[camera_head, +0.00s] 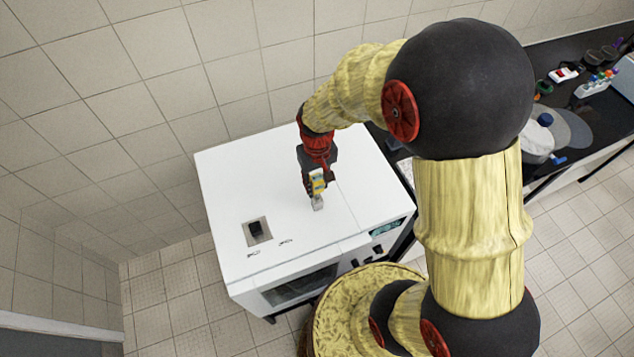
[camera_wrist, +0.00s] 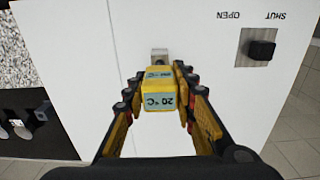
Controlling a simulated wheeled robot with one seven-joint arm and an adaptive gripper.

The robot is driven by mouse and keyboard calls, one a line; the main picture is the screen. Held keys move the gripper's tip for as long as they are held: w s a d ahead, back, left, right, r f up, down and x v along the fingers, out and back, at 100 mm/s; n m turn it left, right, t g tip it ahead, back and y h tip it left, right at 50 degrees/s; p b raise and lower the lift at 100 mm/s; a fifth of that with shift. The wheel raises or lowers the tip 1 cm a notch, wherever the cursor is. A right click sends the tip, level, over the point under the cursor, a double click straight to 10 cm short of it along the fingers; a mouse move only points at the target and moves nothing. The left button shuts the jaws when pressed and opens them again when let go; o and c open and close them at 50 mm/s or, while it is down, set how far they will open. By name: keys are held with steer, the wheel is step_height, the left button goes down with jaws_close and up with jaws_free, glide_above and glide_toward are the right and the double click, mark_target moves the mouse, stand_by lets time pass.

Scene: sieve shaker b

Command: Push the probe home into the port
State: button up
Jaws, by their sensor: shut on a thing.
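The probe (camera_wrist: 160,88) is a yellow block with a pale display reading 20 °C. My gripper (camera_wrist: 159,78) is shut on it, with one finger on each side. In the head view the probe (camera_head: 317,184) is over the top of a white cabinet (camera_head: 235,180). The port (camera_wrist: 159,54) is a small grey metal block on the cabinet top, just beyond the probe's far end. It also shows in the head view (camera_head: 318,204), right by the probe's lower end. The probe's tip is hidden, so I cannot tell how far it is in.
A black lever (camera_wrist: 261,50) on a grey plate marked OPEN and SHUT sits to the right of the port in the wrist view. A dark bench (camera_head: 572,105) with a tube rack and other items stands at the right. The cabinet top around the port is clear.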

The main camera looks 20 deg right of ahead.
mark_target(317, 199)
steer(key=shift+f+b, duration=1)
steer(key=shift+f, duration=0.4)
steer(key=shift+f, duration=0.35)
steer(key=shift+f+b, duration=0.75)
stand_by(0.6)
steer(key=o, duration=1.2)
steer(key=shift+o, duration=0.2)
steer(key=shift+r+p, duration=2.4)
steer(key=shift+r, duration=1.15)
